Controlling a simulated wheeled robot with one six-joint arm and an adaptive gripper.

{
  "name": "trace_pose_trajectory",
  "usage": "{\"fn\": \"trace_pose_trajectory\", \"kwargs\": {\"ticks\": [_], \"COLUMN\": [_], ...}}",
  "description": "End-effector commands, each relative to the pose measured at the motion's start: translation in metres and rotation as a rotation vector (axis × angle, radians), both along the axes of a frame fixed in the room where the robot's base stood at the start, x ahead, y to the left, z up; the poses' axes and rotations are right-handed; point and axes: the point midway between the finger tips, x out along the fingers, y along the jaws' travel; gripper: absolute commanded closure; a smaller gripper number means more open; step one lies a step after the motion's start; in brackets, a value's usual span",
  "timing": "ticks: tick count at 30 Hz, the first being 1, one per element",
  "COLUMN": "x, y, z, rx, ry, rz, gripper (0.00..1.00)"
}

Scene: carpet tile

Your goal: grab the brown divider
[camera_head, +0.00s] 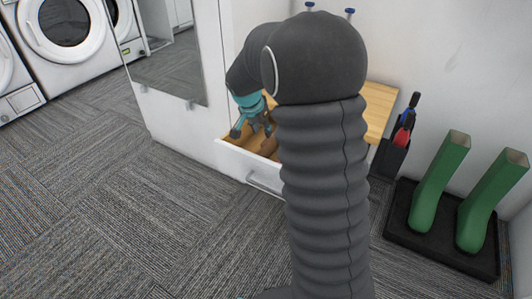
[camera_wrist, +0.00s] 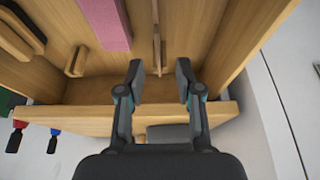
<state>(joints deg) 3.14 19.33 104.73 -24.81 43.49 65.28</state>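In the wrist view, a thin upright brown wooden piece (camera_wrist: 157,42), which looks like the divider, stands inside the wooden drawer. My gripper (camera_wrist: 160,80) is open, its two fingers apart with nothing between the tips. The thin piece lies just beyond the fingertips, roughly in line with the gap. In the head view, my gripper (camera_head: 252,124) points down over the open white-fronted drawer (camera_head: 236,155). A brown shape (camera_head: 269,146) shows beside it, and my arm hides much of the drawer.
A pink block (camera_wrist: 106,22) and a small wooden piece (camera_wrist: 76,61) are left of the thin piece. Drawer walls surround the fingers. Green boots (camera_head: 436,185) stand in a black tray (camera_head: 445,250) at right. Carpet (camera_head: 120,200) at left is clear.

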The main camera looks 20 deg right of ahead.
Motion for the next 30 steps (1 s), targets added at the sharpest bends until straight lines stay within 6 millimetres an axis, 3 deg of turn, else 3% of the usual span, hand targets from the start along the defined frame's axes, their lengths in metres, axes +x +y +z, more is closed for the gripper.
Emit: {"fn": "trace_pose_trajectory", "kwargs": {"ticks": [3, 11, 21, 28, 29, 30], "x": [0.003, 0.004, 0.010, 0.011, 0.011, 0.011], "y": [-0.004, -0.007, -0.019, -0.019, -0.019, -0.019], "z": [-0.013, -0.025, -0.066, -0.067, -0.067, -0.067], "rx": [-0.001, 0.000, 0.001, 0.001, 0.001, 0.001], "ry": [0.001, 0.001, 0.002, 0.000, 0.000, 0.000], "rz": [0.001, 0.002, 0.001, 0.002, 0.002, 0.002], "gripper": [0.65, 0.65, 0.65, 0.65, 0.67, 0.77]}}
